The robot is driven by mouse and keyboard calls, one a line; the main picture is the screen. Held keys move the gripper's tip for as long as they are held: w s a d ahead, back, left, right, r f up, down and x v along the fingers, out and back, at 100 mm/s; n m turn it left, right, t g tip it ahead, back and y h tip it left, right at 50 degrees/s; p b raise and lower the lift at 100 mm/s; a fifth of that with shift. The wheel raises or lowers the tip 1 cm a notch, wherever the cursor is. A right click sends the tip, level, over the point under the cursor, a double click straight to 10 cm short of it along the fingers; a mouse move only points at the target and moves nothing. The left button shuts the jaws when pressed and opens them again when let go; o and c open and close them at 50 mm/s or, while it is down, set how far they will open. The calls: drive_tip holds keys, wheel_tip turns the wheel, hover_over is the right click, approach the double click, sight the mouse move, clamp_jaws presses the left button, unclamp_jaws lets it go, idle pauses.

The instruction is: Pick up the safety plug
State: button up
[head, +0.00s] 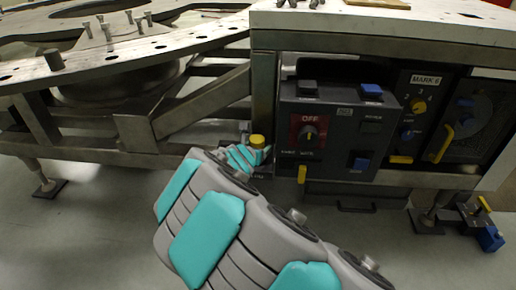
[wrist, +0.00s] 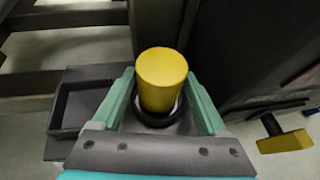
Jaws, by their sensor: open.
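The safety plug is a yellow cylinder (wrist: 161,80) standing upright in a dark round socket, between the two fingers of my gripper (wrist: 160,100) in the wrist view. Both teal fingers are open, one on each side of the plug, with a narrow gap visible. In the head view the plug's yellow top (head: 257,141) shows just beyond my gripper (head: 246,156), beside the control box's left side. The plug's lower part and socket are mostly hidden there by my arm.
A dark control box (head: 345,125) with a red OFF switch panel stands to the right. A yellow handle (wrist: 285,141) juts out at the right in the wrist view. An empty dark tray (wrist: 82,108) lies left of the plug. Metal frame beams (head: 200,105) stand at left.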

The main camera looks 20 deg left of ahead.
drive_tip(key=shift+x, duration=1.6)
drive_tip(key=shift+r, duration=0.1)
clamp_jaws()
